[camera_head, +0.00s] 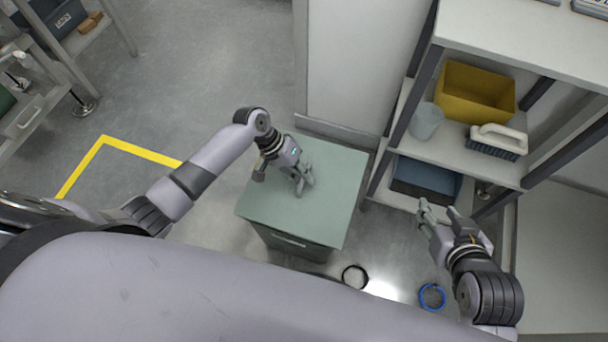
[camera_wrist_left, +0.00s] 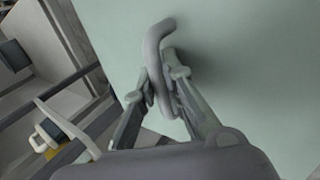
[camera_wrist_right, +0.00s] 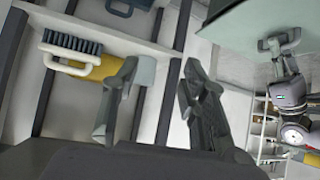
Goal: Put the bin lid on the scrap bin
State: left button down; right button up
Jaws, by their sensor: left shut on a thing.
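The bin lid (camera_head: 335,205) is a flat pale-green panel with a bent grey handle (camera_wrist_left: 160,60) on top. My left gripper (camera_head: 303,184) is shut on this handle; its fingers (camera_wrist_left: 163,95) close around the bar in the left wrist view. The dark green scrap bin (camera_head: 285,242) shows under the lid's near edge, and the lid hides its opening. I cannot tell whether the lid touches the rim or hangs just above it. My right gripper (camera_head: 438,210) is open and empty, right of the lid. Its spread fingers (camera_wrist_right: 160,85) also show in the right wrist view.
A shelf at right holds a yellow bin (camera_head: 475,92), a grey cup (camera_head: 426,121), a brush (camera_head: 497,141) and a blue bin (camera_head: 425,180). A black ring (camera_head: 355,276) and a blue ring (camera_head: 432,296) lie on the floor. Floor at left is clear around yellow tape (camera_head: 140,152).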

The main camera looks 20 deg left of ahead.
jog(key=shift+s+d+f, duration=0.1)
jog(key=shift+s+f, duration=0.1)
jog(key=shift+s, duration=0.1)
pick_arm(q)
jog(key=shift+p, duration=0.3)
pick_arm(e)
jog(key=shift+s+d+f+g+h, duration=0.15)
jog(key=shift+s+d+f+g, duration=0.15)
jog(key=shift+s+f+g, duration=0.35)
jog(key=shift+s+d+f+g+h, duration=0.15)
jog(key=shift+s+d+f+g, duration=0.15)
jog(key=shift+s, duration=0.5)
jog(key=shift+s, duration=0.1)
pick_arm(q)
jog(key=shift+f, duration=0.25)
pick_arm(e)
jog(key=shift+w+a+r, duration=0.1)
jog(key=shift+w, duration=0.2)
pick_arm(q)
jog(key=shift+f, duration=0.35)
pick_arm(e)
jog(key=shift+w+a+r+t, duration=0.25)
jog(key=shift+w+r+t, duration=0.1)
jog(key=shift+w, duration=0.3)
pick_arm(q)
jog(key=c, duration=1.6)
grip_release()
